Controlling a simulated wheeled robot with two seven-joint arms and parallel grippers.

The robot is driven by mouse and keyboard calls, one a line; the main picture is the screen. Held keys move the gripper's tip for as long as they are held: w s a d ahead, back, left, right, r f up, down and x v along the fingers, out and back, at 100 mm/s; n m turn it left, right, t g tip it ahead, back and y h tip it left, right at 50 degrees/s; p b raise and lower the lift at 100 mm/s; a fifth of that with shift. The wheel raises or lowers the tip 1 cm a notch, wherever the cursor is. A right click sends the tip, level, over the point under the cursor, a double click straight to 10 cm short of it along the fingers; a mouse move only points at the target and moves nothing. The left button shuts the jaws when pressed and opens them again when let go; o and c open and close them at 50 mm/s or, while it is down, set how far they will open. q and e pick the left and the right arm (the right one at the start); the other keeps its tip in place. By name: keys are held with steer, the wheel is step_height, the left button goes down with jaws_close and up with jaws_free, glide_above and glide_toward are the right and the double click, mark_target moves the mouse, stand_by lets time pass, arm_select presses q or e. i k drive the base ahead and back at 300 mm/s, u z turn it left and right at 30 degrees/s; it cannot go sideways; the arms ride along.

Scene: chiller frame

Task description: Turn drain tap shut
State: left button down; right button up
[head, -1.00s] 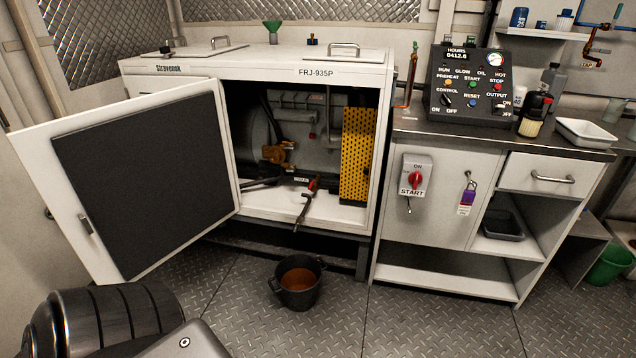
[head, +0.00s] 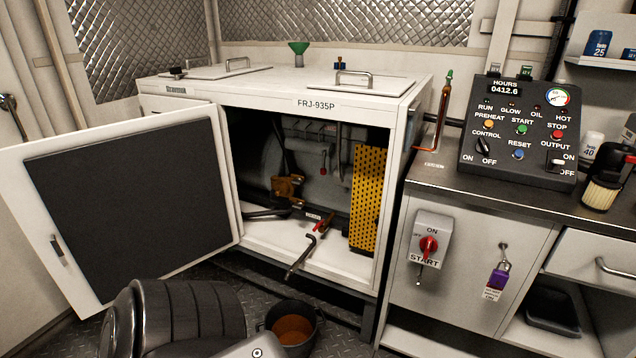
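The drain tap with a red handle (head: 321,226) sits low inside the open white chiller cabinet, near the front of its floor. A bent drain pipe (head: 301,257) runs from it over the cabinet's front edge. A dark bucket (head: 290,329) with brown liquid stands on the floor below the pipe. The handle is small, so I cannot tell its exact angle. Part of my own arm shows at the bottom left, in front of the bucket's left side. Neither of my grippers is in view.
The cabinet door (head: 130,205) stands wide open to the left. A yellow perforated panel (head: 368,200) is inside at the right, beside a brass-coloured part (head: 288,190). A counter with a control panel (head: 520,135) and a red START switch (head: 429,246) stands to the right.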

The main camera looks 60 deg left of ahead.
mark_target(321, 224)
steer(key=u, duration=1.9)
